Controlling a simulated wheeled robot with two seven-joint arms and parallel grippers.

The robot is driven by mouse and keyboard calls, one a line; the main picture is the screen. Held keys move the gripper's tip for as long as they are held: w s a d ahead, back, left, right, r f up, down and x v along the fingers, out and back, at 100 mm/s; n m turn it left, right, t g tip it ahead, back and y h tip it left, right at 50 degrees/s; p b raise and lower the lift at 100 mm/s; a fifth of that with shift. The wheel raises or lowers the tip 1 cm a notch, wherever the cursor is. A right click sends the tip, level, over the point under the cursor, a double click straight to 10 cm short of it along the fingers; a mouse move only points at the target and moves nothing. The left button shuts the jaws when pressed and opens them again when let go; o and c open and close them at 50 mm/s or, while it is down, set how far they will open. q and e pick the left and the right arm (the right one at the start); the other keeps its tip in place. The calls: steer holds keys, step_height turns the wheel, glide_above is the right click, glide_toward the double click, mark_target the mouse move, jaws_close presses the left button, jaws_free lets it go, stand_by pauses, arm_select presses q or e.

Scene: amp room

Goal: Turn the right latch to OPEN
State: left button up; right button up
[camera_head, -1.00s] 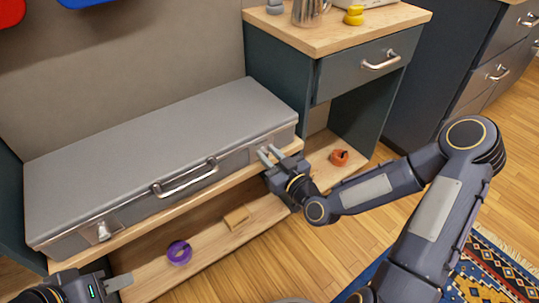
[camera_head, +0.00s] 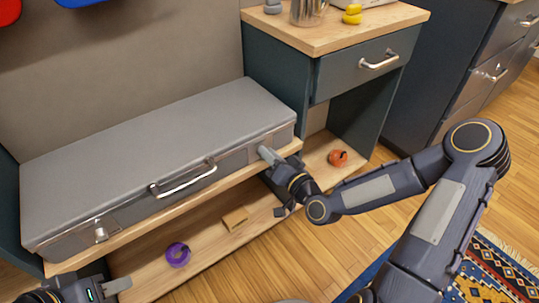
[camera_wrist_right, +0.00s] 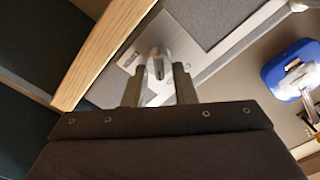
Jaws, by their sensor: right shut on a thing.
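The grey case (camera_head: 150,150) lies shut on a wooden shelf, with a handle (camera_head: 185,180) and a left latch (camera_head: 100,234) on its front. The right latch (camera_wrist_right: 158,66) is a round metal knob on a light plate, seen in the right wrist view. My right gripper (camera_head: 266,154) is at the right end of the case front, its two fingers shut on this latch, one on each side.
A lower shelf holds a purple ring (camera_head: 178,254), a small wooden block (camera_head: 235,218) and an orange ring-like item (camera_head: 338,158). A drawer unit (camera_head: 360,65) stands just right of the case. A patterned rug (camera_head: 490,265) lies on the floor at the right.

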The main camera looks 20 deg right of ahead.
steer(key=shift+d+f+m+p, duration=0.1)
steer(key=shift+f+m+p, duration=0.1)
steer(key=shift+m, duration=2.2)
steer(key=shift+d+f+m+p, duration=0.1)
steer(key=shift+f+m+p, duration=0.1)
steer(key=shift+m, duration=2.2)
steer(key=o, duration=1)
steer(key=shift+c, duration=0.2)
steer(key=p+v, duration=0.1)
steer(key=v, duration=0.6)
steer(key=shift+s, duration=0.35)
steer(key=shift+d, duration=0.1)
